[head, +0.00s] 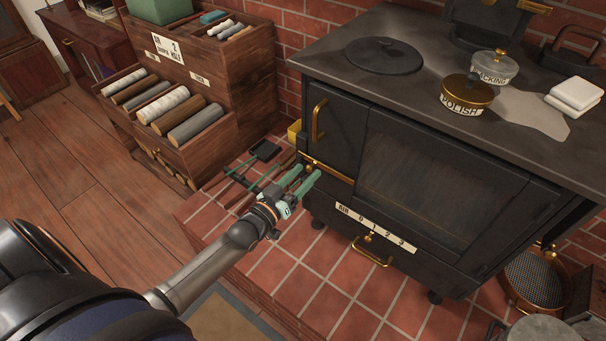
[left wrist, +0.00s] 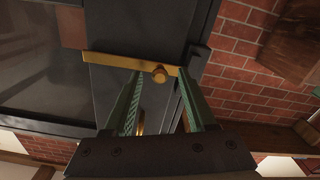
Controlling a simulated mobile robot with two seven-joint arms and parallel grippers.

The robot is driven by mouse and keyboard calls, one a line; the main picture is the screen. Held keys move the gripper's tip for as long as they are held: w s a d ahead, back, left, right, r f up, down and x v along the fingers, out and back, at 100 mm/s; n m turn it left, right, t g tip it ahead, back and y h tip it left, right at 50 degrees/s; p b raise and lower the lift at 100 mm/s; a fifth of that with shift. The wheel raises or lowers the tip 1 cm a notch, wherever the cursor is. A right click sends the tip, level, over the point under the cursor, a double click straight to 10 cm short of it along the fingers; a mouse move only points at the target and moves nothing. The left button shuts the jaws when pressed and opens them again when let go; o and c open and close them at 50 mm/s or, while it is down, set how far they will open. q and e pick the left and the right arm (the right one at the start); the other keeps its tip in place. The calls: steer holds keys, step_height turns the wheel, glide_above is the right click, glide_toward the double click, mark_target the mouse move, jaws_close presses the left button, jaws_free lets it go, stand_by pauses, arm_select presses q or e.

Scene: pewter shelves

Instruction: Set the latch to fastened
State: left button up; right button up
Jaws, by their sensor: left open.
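The latch is a brass bar (head: 338,174) on the black stove front, lying along the lower edge of the narrow left door (head: 335,125). My left gripper (head: 308,174) is at the bar's left end, with green fingers apart. In the left wrist view the knob appears between the fingertips of the left gripper (left wrist: 159,78); I cannot tell whether they touch it. My right gripper is not in view.
A brass door handle (head: 319,120) stands above the latch. A number plate (head: 376,227) and lower brass handle (head: 371,254) are below right. Tiled floor (head: 300,268) lies in front.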

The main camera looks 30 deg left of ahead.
arm_select(q)
steer(key=s+a, duration=0.1)
steer(key=s, duration=1.1)
steer(key=shift+s+a+p, duration=0.2)
steer(key=shift+a+p, duration=0.2)
steer(key=shift+p, duration=0.05)
steer(key=s+d+f+m+g+p, duration=0.3)
steer(key=s+d+g+p, duration=0.4)
steer(key=s+d, duration=0.3)
steer(key=shift+s+d+f+m+g+p, duration=0.3)
steer(key=shift+d+f+g, duration=0.4)
steer(key=shift+f+g, duration=0.1)
stand_by(1.1)
